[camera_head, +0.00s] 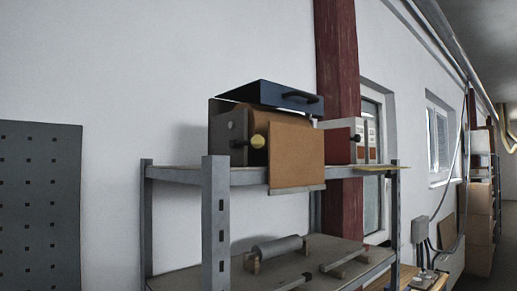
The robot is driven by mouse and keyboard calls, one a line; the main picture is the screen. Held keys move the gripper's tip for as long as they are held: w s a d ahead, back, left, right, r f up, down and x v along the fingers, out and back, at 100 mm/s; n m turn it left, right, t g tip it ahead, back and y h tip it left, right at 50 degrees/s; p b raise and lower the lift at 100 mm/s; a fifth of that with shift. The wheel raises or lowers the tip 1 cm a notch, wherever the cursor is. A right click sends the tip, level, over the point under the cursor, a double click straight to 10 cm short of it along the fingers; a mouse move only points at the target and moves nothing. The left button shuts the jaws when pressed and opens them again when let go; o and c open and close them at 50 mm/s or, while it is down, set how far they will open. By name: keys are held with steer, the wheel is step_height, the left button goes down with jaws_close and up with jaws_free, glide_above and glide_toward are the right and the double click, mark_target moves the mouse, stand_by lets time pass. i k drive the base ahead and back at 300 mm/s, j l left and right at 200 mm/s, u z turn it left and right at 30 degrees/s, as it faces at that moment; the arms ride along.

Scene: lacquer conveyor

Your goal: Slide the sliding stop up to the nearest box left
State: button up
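I cannot pick out the sliding stop or a conveyor in this view. Tan boxes (481,205) are stacked far off at the right edge; I cannot tell whether they are the boxes of the task. A brown housing (238,127) with a yellow knob and a black knob stands on the upper shelf, with a hanging brown panel (297,157) at its front. My gripper is not in view.
A grey metal rack (215,210) fills the middle. A grey roller (277,247) and bars lie on the lower shelf. A red column (338,60) stands behind; a perforated panel (40,205) is at left.

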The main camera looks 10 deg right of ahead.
mark_target(337, 141)
steer(key=i+l+u, duration=0.15)
steer(key=l, duration=0.25)
steer(key=l+u, duration=0.15)
steer(key=l, duration=0.2)
steer(key=i+l+u, duration=0.1)
steer(key=l, duration=0.95)
steer(key=i+l, duration=0.1)
steer(key=l, duration=0.9)
steer(key=u, duration=0.05)
